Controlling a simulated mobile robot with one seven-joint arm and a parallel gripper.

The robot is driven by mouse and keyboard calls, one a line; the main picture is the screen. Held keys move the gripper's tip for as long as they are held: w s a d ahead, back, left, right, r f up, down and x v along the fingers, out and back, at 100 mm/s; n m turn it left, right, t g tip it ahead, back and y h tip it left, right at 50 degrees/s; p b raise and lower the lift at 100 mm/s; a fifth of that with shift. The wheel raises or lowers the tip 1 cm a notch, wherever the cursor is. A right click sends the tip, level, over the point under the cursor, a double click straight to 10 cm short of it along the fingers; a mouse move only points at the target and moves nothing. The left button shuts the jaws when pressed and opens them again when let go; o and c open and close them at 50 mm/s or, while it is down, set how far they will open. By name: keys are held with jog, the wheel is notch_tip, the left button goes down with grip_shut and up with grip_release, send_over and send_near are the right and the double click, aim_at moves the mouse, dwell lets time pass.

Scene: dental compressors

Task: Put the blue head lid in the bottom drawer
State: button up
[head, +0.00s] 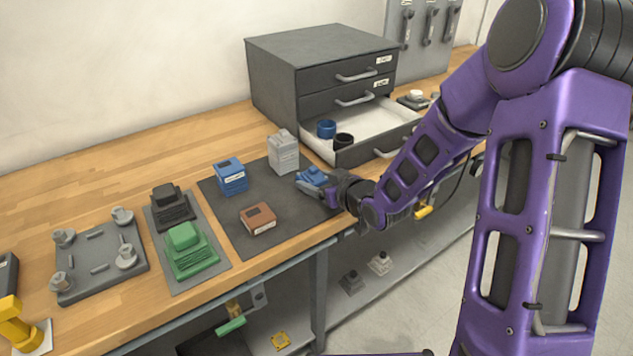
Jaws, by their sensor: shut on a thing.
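The blue head lid (312,175) is in my gripper (318,187), at the right edge of the dark mat near the front of the cabinet. My gripper is shut on it; the fingers partly hide it, and I cannot tell whether it touches the mat. The bottom drawer (375,128) of the dark grey cabinet (275,80) is pulled open. A blue ring (326,129) and a black ring (344,141) are in its left part; the rest of its white floor looks bare. My forearm passes in front of its right side.
A grey block (283,152), a blue block (231,177) and a brown block (258,219) stand on the dark mat (222,208). Green (190,250) and black (172,207) parts sit on a mat at left, beside a grey plate (98,262). The upper drawers are shut.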

jog(key=shift+f, duration=0.2)
jog(key=o, duration=1.5)
jog(key=shift+r, duration=0.1)
